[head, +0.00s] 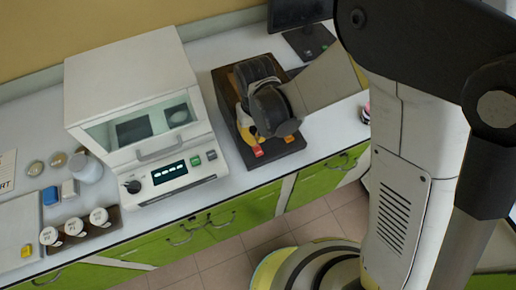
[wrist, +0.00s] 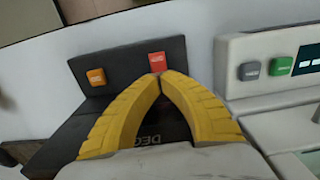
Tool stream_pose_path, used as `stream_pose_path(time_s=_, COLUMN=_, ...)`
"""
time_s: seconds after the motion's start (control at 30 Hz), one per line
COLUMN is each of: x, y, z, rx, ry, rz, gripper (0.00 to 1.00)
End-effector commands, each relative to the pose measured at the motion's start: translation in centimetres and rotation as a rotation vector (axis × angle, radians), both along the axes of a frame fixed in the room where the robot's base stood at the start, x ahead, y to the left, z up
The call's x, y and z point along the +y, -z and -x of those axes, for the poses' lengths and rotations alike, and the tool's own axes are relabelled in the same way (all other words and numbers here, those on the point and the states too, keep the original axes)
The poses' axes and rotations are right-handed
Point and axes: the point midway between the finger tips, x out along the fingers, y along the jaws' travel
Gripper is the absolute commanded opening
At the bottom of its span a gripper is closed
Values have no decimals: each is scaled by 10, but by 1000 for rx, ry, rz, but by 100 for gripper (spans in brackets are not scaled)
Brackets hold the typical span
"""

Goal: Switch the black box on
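The black box (head: 226,98) stands on the counter right of the white machine, partly hidden by my arm. Its front panel carries a red button (head: 258,152) and an orange button (head: 289,139). In the wrist view the dark panel (wrist: 125,66) shows the orange button (wrist: 96,77) at left and the red button (wrist: 157,58) nearer the middle. My gripper (wrist: 160,76) has yellow fingers with their tips together and nothing visible between them. The tips are just below the red button in that view; I cannot tell whether they touch it. In the head view my gripper (head: 249,138) is over the box.
A white machine (head: 130,75) with a window, knob and lit display is close by; its grey and green buttons (wrist: 281,66) show in the wrist view. A monitor (head: 298,12) stands behind. Jars and a cup rack (head: 75,238) are at left. Green drawers run below the counter.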

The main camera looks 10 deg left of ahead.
Motion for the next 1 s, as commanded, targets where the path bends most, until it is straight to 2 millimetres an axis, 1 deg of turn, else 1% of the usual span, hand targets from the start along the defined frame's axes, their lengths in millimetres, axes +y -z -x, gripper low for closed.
stream_pose_path(time_s=1.0, x=0, y=14, z=0, rx=0, ry=0, rz=0, gripper=0)
